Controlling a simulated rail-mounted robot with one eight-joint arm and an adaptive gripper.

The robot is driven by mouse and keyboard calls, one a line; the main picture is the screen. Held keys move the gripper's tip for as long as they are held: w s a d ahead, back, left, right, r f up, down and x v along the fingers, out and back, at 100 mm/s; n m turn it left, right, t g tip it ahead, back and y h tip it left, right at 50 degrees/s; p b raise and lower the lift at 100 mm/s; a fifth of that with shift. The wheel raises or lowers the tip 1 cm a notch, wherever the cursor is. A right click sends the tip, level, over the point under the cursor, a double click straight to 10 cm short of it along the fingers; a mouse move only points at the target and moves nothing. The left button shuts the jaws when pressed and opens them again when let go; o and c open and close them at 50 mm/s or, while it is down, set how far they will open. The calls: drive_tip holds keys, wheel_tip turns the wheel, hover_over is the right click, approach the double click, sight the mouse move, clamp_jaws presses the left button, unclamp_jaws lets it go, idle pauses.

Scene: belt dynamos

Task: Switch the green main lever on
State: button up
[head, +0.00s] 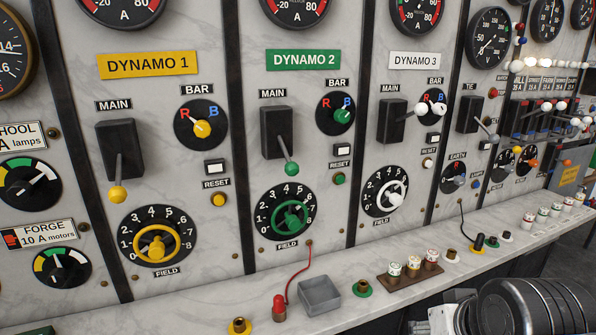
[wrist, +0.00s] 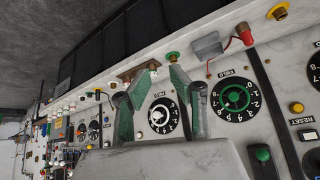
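The green main lever is on the DYNAMO 2 panel in the head view. Its green knob (head: 291,168) is at the end of a grey rod that points down and out from a black housing (head: 277,130). In the wrist view, the green knob (wrist: 262,154) shows at the lower right beside its dark housing, partly cut off by the frame edge. My gripper (wrist: 158,82) is open, with its two fingers apart and nothing seen between them. It is in front of the DYNAMO 3 field dial, away from the green lever. The fingers do not show in the head view.
The yellow main lever (head: 118,193) hangs down on the left panel. The DYNAMO 3 main lever (head: 419,109) sticks out at right. Below the green lever are the green field handwheel (head: 289,217) and a marble shelf (head: 195,308) with a grey tray (head: 319,295) and a red-wired plug (head: 279,308).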

drive_tip(key=w+a+r+m+y, duration=0.1)
drive_tip(key=w+a+r+y, duration=0.1)
drive_tip(key=w, duration=0.3)
drive_tip(key=w+a+r+m+y+p, duration=0.1)
drive_tip(key=w+a+r+y, duration=0.1)
drive_tip(key=w+a+r, duration=0.2)
drive_tip(key=w+a+r+m+y, duration=0.2)
drive_tip(key=w+a+r+y, duration=0.1)
drive_tip(key=w, duration=0.4)
drive_tip(key=shift+a+r+g+p, duration=0.1)
drive_tip(key=shift+a+g+p, duration=0.2)
drive_tip(key=shift+a, duration=0.2)
clamp_jaws()
drive_tip(key=w+a+r+m+y, duration=0.1)
drive_tip(key=w+r+y, duration=0.2)
drive_tip(key=w, duration=0.4)
drive_tip(key=w+a+r+m+t+y+p, duration=0.1)
drive_tip(key=w+r+m+y, duration=0.1)
drive_tip(key=w, duration=0.5)
wheel_tip(320, 180, up, 2)
drive_tip(key=shift+w+a+r+y, duration=0.15)
drive_tip(key=shift+w+y, duration=0.2)
drive_tip(key=shift+y, duration=0.55)
